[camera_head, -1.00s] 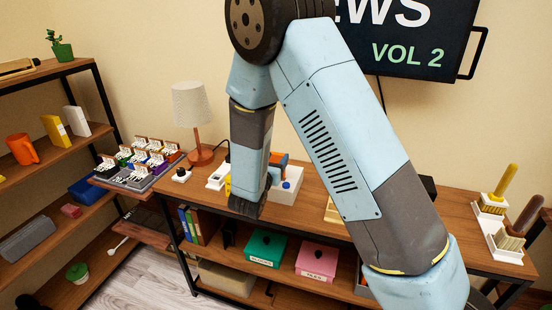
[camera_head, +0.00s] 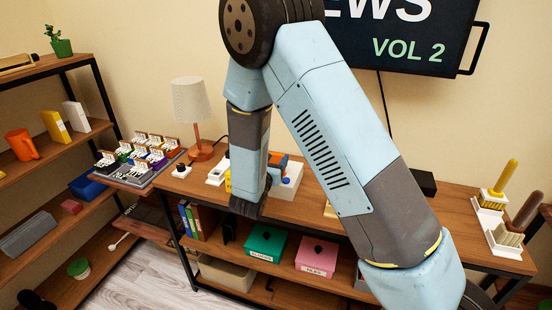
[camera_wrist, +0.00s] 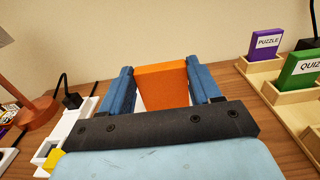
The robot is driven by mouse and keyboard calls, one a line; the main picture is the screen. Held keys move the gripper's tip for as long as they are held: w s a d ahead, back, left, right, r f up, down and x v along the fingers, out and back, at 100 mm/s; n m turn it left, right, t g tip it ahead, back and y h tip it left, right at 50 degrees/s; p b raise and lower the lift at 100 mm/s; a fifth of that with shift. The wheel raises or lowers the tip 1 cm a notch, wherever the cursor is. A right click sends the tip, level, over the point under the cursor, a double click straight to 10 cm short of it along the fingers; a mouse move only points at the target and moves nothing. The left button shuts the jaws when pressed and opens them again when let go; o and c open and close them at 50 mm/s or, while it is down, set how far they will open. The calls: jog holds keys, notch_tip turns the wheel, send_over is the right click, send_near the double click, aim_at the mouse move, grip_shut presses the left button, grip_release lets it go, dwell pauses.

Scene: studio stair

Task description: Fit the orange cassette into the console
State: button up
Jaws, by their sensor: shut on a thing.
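The orange cassette (camera_wrist: 162,84) is held upright between the two blue fingers of my gripper (camera_wrist: 162,78) in the wrist view. In the head view a small orange patch of it (camera_head: 277,158) shows beside my forearm. A white box (camera_head: 291,183), which looks like the console, stands on the wooden bench right by the gripper, partly hidden behind my arm. The cassette's lower end is hidden, so I cannot tell whether it touches the box or sits in a slot.
A white holder (camera_wrist: 70,130) and a lamp (camera_wrist: 28,108) stand left of the gripper. Purple (camera_wrist: 265,44) and green (camera_wrist: 300,69) labelled cases stand in wooden holders to the right. Two brushes (camera_head: 497,185) stand at the bench's right end.

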jog(key=shift+f, duration=0.9)
jog(key=o, duration=1.2)
jog(key=shift+s, duration=0.1)
jog(key=v, duration=1.3)
jog(key=shift+s, duration=0.3)
jog(key=shift+r, duration=0.1)
